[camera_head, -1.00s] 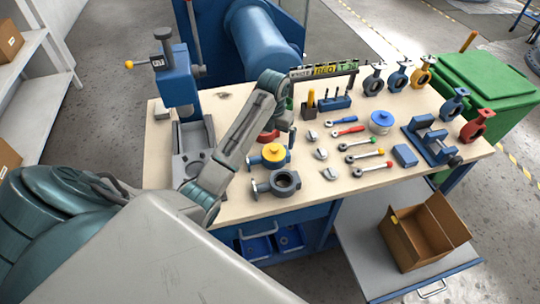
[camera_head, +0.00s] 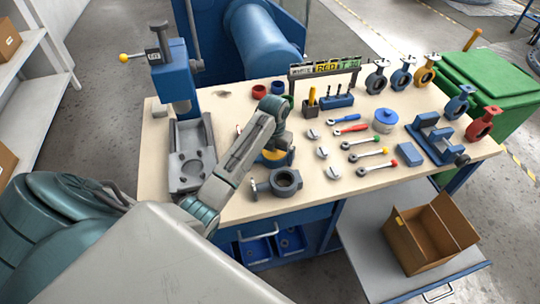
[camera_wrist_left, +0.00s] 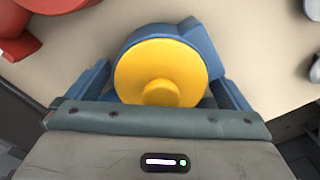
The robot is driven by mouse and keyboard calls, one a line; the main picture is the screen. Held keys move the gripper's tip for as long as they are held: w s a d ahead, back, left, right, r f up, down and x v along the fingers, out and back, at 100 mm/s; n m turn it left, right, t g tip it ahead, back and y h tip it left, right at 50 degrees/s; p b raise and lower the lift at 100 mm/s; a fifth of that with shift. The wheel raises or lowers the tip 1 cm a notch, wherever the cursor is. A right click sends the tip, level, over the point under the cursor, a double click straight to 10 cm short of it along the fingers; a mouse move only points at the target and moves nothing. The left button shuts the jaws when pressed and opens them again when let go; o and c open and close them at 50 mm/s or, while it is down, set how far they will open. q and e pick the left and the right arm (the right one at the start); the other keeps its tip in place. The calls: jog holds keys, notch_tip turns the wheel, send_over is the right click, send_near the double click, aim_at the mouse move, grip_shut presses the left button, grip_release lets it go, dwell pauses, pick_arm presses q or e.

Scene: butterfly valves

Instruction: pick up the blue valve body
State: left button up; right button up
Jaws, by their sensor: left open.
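The blue valve body (camera_wrist_left: 207,45) lies on the workbench in the left wrist view, with a round yellow disc and knob (camera_wrist_left: 160,72) on top. In the head view the yellow disc (camera_head: 274,160) and a little blue rim show under my left gripper (camera_head: 277,140), which hides much of the body. In the left wrist view my left gripper (camera_wrist_left: 160,90) is open, with the valve between its fingers. I cannot tell whether the fingers touch it. My right gripper is not in view.
A grey valve body (camera_head: 285,182) lies just in front. A press (camera_head: 177,75) stands at left. Wrenches (camera_head: 368,154), a blue vise (camera_head: 433,138) and several upright valves (camera_head: 400,76) are to the right. A red part (camera_wrist_left: 20,30) sits close by in the left wrist view.

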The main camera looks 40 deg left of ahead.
pick_arm(q)
jog(key=shift+r, duration=0.1)
jog(key=c, duration=1.4)
